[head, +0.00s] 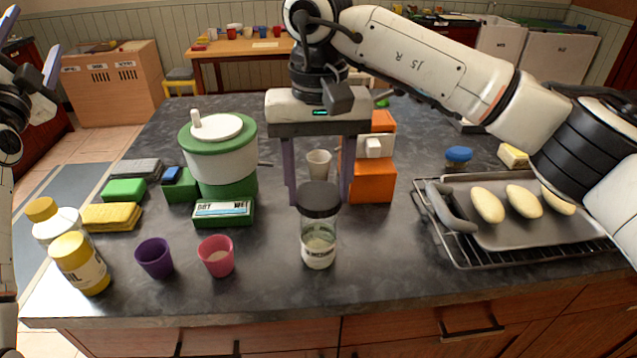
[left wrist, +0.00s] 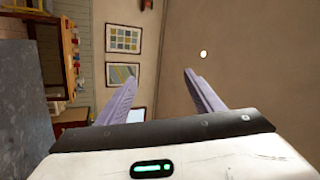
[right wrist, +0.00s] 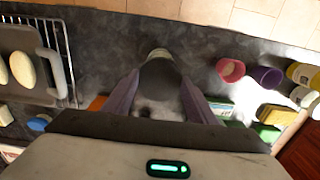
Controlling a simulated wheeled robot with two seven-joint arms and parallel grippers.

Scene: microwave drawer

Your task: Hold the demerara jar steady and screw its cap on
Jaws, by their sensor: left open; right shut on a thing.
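The demerara jar (head: 318,246) is clear glass with pale contents and a partly readable label. It stands upright on the dark counter near its front edge. Its dark cap (head: 319,198) sits over the jar's mouth; I cannot tell whether it is threaded. My right gripper (right wrist: 160,78) comes down from above, with its fingers on either side of the cap, shut on it. In the right wrist view the cap (right wrist: 159,82) hides most of the jar (right wrist: 160,54). My left gripper (left wrist: 159,78) is open and empty, raised at the far left, away from the jar.
A pink cup (head: 216,262) and a purple cup (head: 154,260) stand left of the jar, with yellow-capped bottles (head: 80,264) beyond. A green-and-white canister (head: 220,160) and orange blocks (head: 372,182) stand behind. A tray (head: 500,235) on a rack is at right.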

